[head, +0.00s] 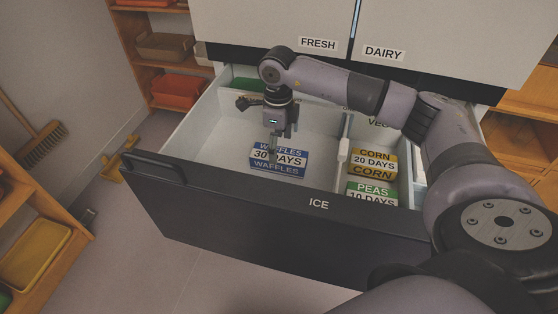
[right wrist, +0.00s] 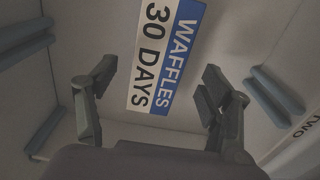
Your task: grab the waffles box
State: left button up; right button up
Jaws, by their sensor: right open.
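The waffles box (head: 278,168) is blue with a white "30 DAYS" band. It lies in the left compartment of the open freezer drawer (head: 230,195), near the drawer's front wall. In the right wrist view, the gripper (right wrist: 152,92) is open, with one finger on each side of the box's labelled top (right wrist: 165,55). The fingers look apart from the box; the exact height gap cannot be told. My left gripper is not in view.
A divider (head: 343,150) separates the waffles side from a corn box (head: 373,163) and a peas box (head: 371,192) on the right. A green item (head: 248,84) lies at the drawer's back left. Shelves stand at both sides.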

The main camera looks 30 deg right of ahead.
aim_at(279, 154)
notch_tip(279, 154, down, 4)
jog(key=shift+s+f, duration=0.1)
jog(key=shift+s, duration=0.05)
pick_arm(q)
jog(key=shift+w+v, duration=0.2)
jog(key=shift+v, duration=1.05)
pick_arm(e)
jog(key=shift+c, duration=0.3)
jog(key=c, duration=1.4)
jog(key=shift+c, duration=0.2)
